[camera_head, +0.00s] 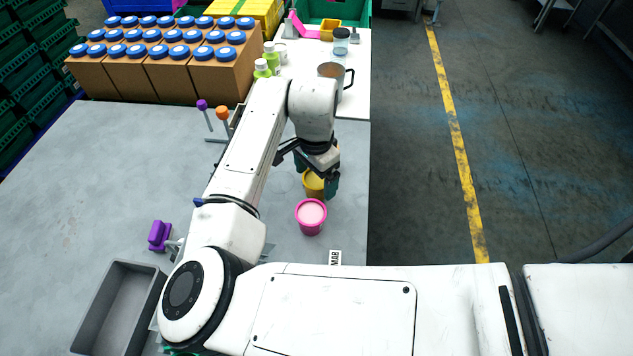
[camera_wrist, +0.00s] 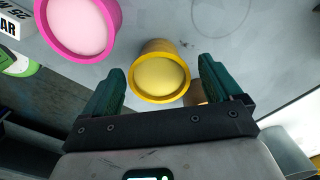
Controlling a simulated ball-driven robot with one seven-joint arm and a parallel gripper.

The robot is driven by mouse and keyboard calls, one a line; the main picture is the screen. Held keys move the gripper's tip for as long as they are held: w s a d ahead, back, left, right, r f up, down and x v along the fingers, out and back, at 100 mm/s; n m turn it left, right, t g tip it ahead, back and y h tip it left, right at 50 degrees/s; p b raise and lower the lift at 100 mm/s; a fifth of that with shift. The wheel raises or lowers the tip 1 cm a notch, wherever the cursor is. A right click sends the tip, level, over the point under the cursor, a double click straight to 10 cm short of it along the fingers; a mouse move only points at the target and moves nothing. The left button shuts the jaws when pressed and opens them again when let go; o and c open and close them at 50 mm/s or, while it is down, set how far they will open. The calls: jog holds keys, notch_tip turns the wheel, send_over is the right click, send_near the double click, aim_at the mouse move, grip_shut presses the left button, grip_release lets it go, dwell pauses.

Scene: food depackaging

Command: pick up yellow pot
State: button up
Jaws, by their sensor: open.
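The yellow pot (camera_head: 314,184) stands on the grey table, partly hidden by my arm's end in the head view. In the wrist view the yellow pot (camera_wrist: 160,76) is at the middle, its pale yellow content facing the camera. My gripper (camera_head: 316,182) is over the pot from above. In the wrist view my gripper (camera_wrist: 160,85) has its two green fingers apart, one on each side of the pot, with a visible gap on both sides. Whether the fingertips reach below the rim is hard to tell.
A pink pot (camera_head: 310,216) stands close in front of the yellow pot; it also shows in the wrist view (camera_wrist: 78,28). A small label block (camera_head: 335,257) lies nearby. The table's right edge (camera_head: 368,200) is close. Open table lies left of my arm.

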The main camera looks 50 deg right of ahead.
aim_at(317, 178)
jog(key=shift+d+f, duration=0.1)
jog(key=shift+f, duration=1.4)
jog(key=c, duration=1)
